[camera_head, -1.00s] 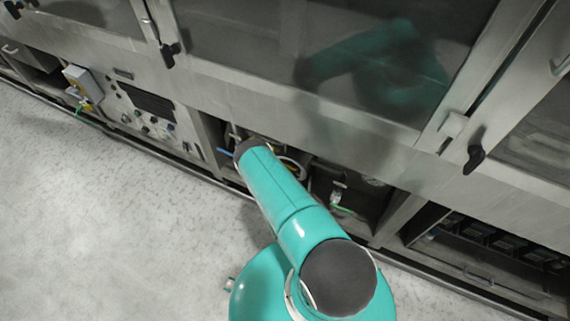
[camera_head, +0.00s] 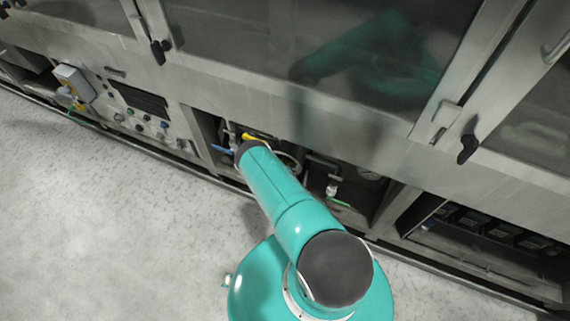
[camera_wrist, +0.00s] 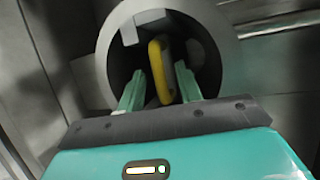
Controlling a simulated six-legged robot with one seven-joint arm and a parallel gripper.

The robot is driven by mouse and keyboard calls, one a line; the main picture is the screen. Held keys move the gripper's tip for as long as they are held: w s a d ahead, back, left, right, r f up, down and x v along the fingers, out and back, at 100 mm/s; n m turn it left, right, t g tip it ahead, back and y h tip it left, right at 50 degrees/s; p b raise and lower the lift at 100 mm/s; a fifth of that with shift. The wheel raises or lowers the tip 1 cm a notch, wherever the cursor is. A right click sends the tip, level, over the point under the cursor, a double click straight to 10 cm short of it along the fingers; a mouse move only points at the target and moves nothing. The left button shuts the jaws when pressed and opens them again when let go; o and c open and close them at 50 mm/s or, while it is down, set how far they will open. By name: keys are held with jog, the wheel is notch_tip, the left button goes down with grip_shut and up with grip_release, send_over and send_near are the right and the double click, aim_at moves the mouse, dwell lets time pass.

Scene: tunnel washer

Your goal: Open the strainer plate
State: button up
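In the wrist view a yellow loop handle (camera_wrist: 159,72) stands upright in a round grey collar (camera_wrist: 108,50) with a dark inside. The strainer plate's face behind the handle is too dark to make out. My gripper (camera_wrist: 159,68) is open, with one green finger on each side of the handle. A gap shows between each finger and the handle, and I see no clear contact. In the head view a yellow part (camera_head: 254,137) shows in the low bay just beyond the end of my arm. My arm hides my gripper and most of the collar there.
A blue handle (camera_head: 222,149) is left of my arm's end in the same bay. A gauge (camera_head: 370,174) and a small valve (camera_head: 332,188) are to its right. The steel cabinet (camera_head: 290,105) overhangs the bay. The floor (camera_head: 110,220) at left is clear.

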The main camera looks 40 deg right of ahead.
jog(key=shift+w+d, duration=0.1)
jog(key=shift+w, duration=0.05)
grip_shut()
jog(key=shift+a, duration=0.2)
